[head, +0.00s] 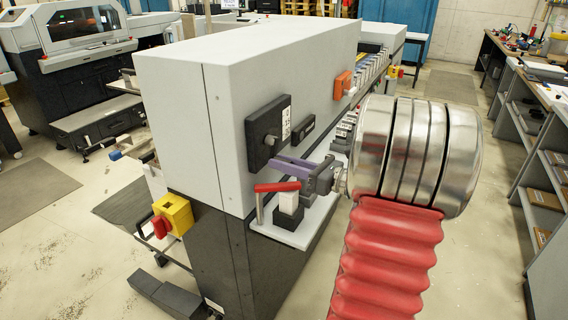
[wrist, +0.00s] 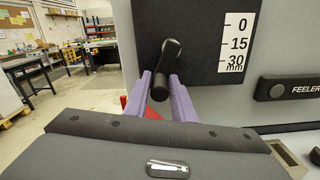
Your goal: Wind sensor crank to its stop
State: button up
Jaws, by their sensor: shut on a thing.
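The sensor crank (wrist: 171,52) is a black arm with a round-ended handle, mounted on a black plate (wrist: 205,25) with a white scale reading 0, 15, 30 mm. Its arm points down and slightly left in the wrist view, with the handle toward me. My gripper (wrist: 160,95) has its purple fingers on either side of the handle and is shut on it. In the head view my gripper (head: 280,162) reaches the lower part of the black plate (head: 258,130) on the grey machine's end face. The crank is mostly hidden there, and I see no pointer on the scale.
A yellow box with a red switch (head: 173,215) is on the machine's corner. Shelved benches (head: 540,150) line the right; open floor lies between.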

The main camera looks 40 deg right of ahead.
jog(key=shift+n, duration=0.3)
jog(key=n, duration=0.1)
jog(key=d+n, duration=0.1)
jog(key=n, duration=0.1)
jog(key=d+n, duration=0.1)
jog(key=n, duration=0.1)
jog(key=shift+w+f, duration=0.15)
jog(key=shift+w, duration=0.2)
jog(key=n, duration=0.1)
jog(key=d+n, duration=0.1)
jog(key=n, duration=0.1)
jog(key=shift+w+d+n, duration=0.2)
jog(key=shift+w+n, duration=0.05)
jog(key=shift+n, duration=0.15)
jog(key=shift+o, duration=0.2)
jog(key=n, duration=0.1)
jog(key=d+n, duration=0.1)
jog(key=shift+w+r+n, duration=0.2)
jog(key=shift+r+n, duration=0.2)
jog(key=shift+w+d+r+n, duration=0.1)
jog(key=shift+d+r+n, duration=0.35)
jog(key=shift+n, duration=1.4)
jog(key=shift+w+d+r+n, duration=0.15)
jog(key=shift+r+n, duration=0.55)
jog(key=shift+n, duration=1.2)
jog(key=shift+w+d+r+n, duration=0.1)
jog(key=shift+d+r+n, duration=0.35)
jog(key=shift+n, duration=1.4)
jog(key=shift+a+r, duration=0.15)
